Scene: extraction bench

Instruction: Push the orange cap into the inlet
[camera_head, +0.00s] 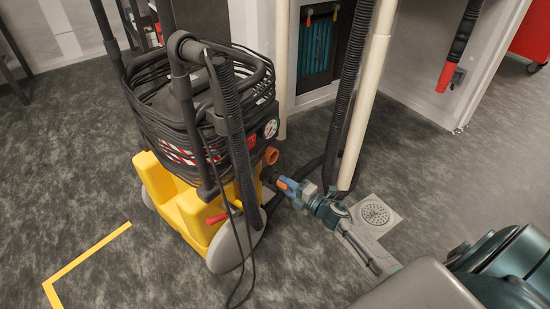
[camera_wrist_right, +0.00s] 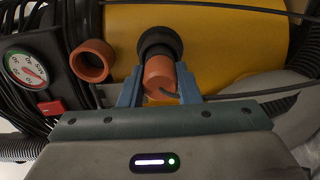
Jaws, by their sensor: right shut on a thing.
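The orange cap (camera_wrist_right: 159,76) is between the fingers of my right gripper (camera_wrist_right: 159,92), which is shut on it. In the head view a bit of orange cap (camera_head: 282,185) shows at the tips of my right gripper (camera_head: 287,187). The black round inlet (camera_wrist_right: 159,41) on the yellow machine is straight beyond the cap in the wrist view. The cap's far end overlaps the inlet's lower edge; I cannot tell how deep it sits. My left gripper is not in view.
The yellow and black extraction machine (camera_head: 182,203) has an open orange port (camera_wrist_right: 91,61), also in the head view (camera_head: 271,156), beside the inlet. A gauge (camera_wrist_right: 26,69) is further left. A thin dark cable (camera_wrist_right: 235,95) passes by the right finger. A cream pipe (camera_head: 367,90) and black hose (camera_head: 347,105) stand behind my gripper.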

